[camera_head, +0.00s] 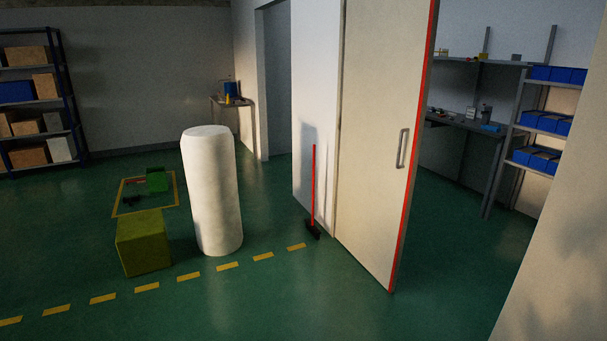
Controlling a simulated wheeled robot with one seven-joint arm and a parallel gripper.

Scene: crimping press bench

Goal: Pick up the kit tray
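I cannot pick out the kit tray for certain. Behind the door panel at the right, a grey workbench (462,123) carries small items, among them a flat blue item (491,128) too small to identify. A small table (232,102) at the back wall holds blue and yellow items, also too small to tell. My gripper is not in view.
A pale door panel (379,140) with a red edge stands at centre right. A tall white cylinder (212,190), a yellow-green block (144,243) and a broom (313,190) stand on the floor. Blue bins (540,122) fill the right shelf. The foreground floor is clear.

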